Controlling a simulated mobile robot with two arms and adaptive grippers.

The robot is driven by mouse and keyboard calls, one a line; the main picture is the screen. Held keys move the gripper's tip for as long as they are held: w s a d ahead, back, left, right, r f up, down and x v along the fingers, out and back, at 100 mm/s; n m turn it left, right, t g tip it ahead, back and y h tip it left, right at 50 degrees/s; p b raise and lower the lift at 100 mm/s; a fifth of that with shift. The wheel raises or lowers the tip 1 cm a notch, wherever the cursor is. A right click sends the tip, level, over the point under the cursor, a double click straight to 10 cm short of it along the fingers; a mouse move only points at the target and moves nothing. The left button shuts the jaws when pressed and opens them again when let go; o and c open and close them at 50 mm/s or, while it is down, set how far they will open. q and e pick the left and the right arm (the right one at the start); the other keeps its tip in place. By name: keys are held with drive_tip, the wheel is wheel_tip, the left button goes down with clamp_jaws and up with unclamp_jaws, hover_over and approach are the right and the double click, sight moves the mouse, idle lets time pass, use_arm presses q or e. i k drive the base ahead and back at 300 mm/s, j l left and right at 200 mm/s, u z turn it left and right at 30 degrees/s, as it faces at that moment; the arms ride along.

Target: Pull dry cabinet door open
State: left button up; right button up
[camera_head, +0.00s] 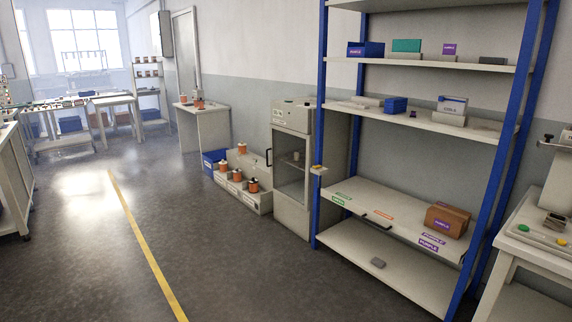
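The dry cabinet (293,117) is a grey-beige upright box against the right wall, just left of the blue-framed shelf. Its glass-fronted door (291,182) appears shut, and something small and pale shows behind the glass. A dark vertical handle (269,157) is at the door's left edge. The cabinet's right side is partly hidden by the shelf post. Neither of my grippers is in view.
The blue-framed shelf (432,122) holds boxes and a brown carton (447,220). A low rack with orange spools (236,174) and a blue bin (214,161) stand left of the cabinet. Open floor (215,250) with a yellow line (140,240) lies in front.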

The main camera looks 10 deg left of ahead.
sight(306, 206)
drive_tip(key=i+j+u, duration=0.35)
drive_tip(key=i, duration=0.15)
drive_tip(key=i+u, duration=0.35)
drive_tip(key=i, duration=0.2)
drive_tip(key=i+u, duration=0.15)
drive_tip(key=i, duration=1.85)
